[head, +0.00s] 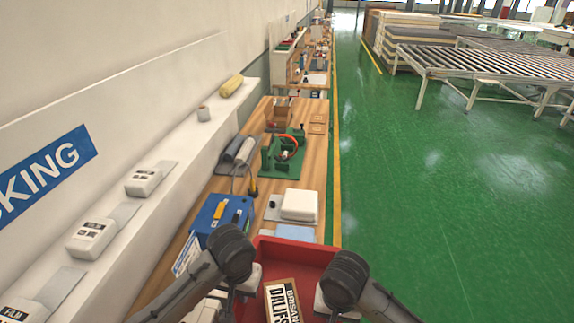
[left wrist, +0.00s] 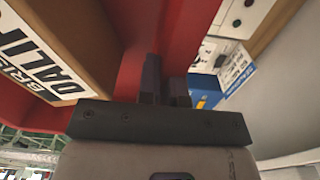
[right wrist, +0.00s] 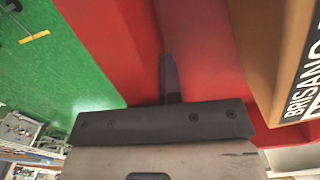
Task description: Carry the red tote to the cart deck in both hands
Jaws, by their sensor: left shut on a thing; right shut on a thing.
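The red tote (head: 312,252) is at the bottom middle of the head view, between my two arms. A cardboard box with a black and white label (head: 283,303) lies inside it. My left gripper (left wrist: 165,82) is shut on the tote's wall, and the red wall (left wrist: 192,30) runs up from its fingers in the left wrist view. My right gripper (right wrist: 169,78) is shut on the opposite wall (right wrist: 110,40), with green floor beyond it. In the head view both gripper tips are largely hidden by my wrists. The cart deck is not clearly in view.
A wooden workbench (head: 262,115) runs along the wall on the left, holding a blue box (head: 222,212), a white case (head: 300,205) and a green fixture (head: 284,152). Open green floor (head: 440,200) lies to the right. A roller conveyor (head: 480,65) stands at the far right.

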